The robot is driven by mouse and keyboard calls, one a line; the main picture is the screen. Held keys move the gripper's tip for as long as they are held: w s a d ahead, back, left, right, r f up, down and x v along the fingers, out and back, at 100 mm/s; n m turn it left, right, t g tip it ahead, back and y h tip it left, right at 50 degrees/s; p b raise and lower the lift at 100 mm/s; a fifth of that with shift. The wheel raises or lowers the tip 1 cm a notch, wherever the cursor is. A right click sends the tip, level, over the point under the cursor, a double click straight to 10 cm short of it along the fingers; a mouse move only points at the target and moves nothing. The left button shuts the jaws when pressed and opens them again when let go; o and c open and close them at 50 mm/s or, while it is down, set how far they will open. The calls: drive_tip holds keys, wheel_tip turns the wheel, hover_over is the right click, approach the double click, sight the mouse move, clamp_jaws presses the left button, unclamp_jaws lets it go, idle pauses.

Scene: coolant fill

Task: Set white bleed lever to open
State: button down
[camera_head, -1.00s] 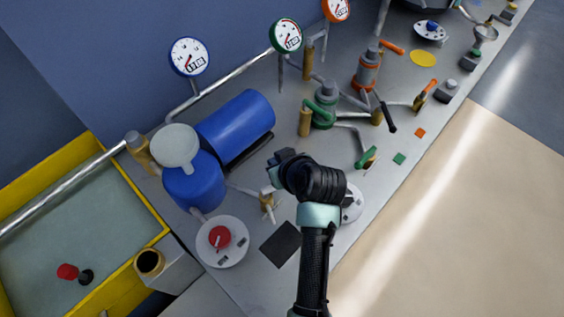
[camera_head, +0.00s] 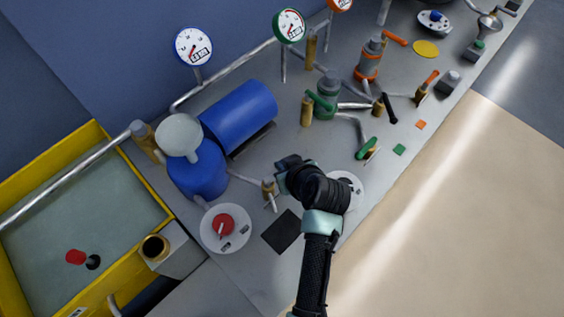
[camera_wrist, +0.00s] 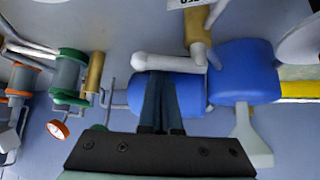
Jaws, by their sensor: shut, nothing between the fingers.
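The white bleed lever (camera_head: 272,203) sits on a small brass valve (camera_head: 268,186) between the blue tank and my gripper. In the wrist view the lever (camera_wrist: 168,62) is a white bar running sideways from the foot of the brass stem (camera_wrist: 196,28). My gripper (camera_wrist: 160,76) is shut and empty, its dark fingertips at the lever's lower edge in that view; I cannot tell whether they touch it. In the head view my gripper (camera_head: 280,164) is just right of the valve, its fingertips hard to make out.
A blue tank (camera_head: 196,178) and blue cylinder (camera_head: 240,112) stand behind the valve. A white disc with a red knob (camera_head: 223,225) and a dark square (camera_head: 282,231) lie in front. Green-banded valve gear (camera_head: 327,96) stands to the right.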

drive_tip(key=shift+s+d+r+m+h+p, duration=0.1)
drive_tip(key=shift+s+m+h+p, duration=0.2)
drive_tip(key=shift+m+h+p, duration=0.45)
drive_tip(key=shift+s+m+t+h+p, duration=0.2)
drive_tip(key=shift+m+t+h+p, duration=0.1)
drive_tip(key=shift+m+p, duration=0.35)
drive_tip(key=shift+s+m+h+p, duration=1.15)
drive_tip(key=shift+s+m+p, duration=0.7)
drive_tip(key=shift+p, duration=0.2)
drive_tip(key=shift+s+a+f, duration=0.2)
drive_tip(key=shift+a+f, duration=0.05)
drive_tip(key=shift+a, duration=0.1)
